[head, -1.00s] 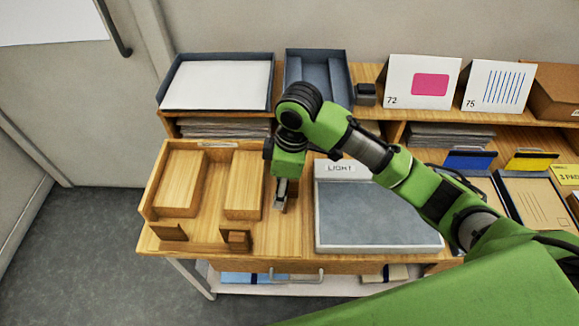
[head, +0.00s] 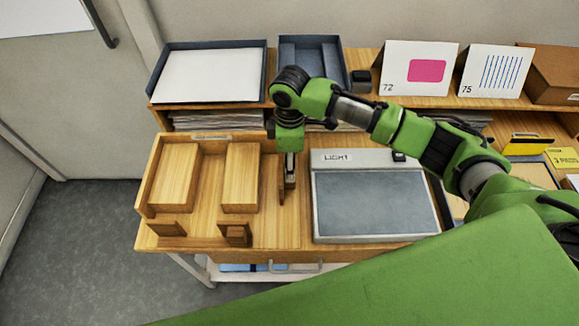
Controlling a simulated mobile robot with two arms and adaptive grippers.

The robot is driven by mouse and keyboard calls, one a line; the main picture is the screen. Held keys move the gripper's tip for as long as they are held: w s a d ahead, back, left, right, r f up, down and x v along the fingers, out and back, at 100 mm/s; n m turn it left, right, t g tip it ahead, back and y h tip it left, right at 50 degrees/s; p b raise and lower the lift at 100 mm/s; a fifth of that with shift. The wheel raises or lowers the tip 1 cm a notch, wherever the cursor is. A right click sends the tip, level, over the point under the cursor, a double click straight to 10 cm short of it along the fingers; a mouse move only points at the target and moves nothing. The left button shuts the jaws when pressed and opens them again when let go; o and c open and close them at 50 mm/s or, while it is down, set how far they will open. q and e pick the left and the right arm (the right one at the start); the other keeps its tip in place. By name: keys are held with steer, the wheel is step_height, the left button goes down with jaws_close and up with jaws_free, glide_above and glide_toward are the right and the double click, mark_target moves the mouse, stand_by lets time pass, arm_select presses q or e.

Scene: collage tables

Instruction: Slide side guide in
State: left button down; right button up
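The side guide (head: 281,180) appears to be the thin brown upright strip on the wooden jig board (head: 262,232), to the right of two wooden blocks. My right gripper (head: 290,182) points down just right of the strip, close beside it. I cannot tell whether they touch. Its fingers show as one narrow grey and dark shape, so their opening is not clear. The left block (head: 174,176) and the right block (head: 241,176) lie side by side, with a gap between the right block and the strip. My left gripper is out of view.
The light pad (head: 375,203) lies close right of the gripper. Two small dark wooden stops (head: 167,229) (head: 235,233) stand at the board's front. A shelf behind holds trays (head: 210,75) and cards (head: 418,68). My green arm crosses over the right side.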

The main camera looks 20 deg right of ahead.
steer(key=shift+f, duration=1.65)
jaws_close()
steer(key=a, duration=0.2)
steer(key=w+a, duration=0.1)
steer(key=a, duration=0.1)
steer(key=shift+w+a, duration=0.15)
steer(key=shift+a, duration=0.25)
steer(key=shift+r, duration=0.1)
jaws_free()
steer(key=shift+a, duration=0.1)
steer(key=shift+r, duration=0.1)
step_height(320, 180, up, 12)
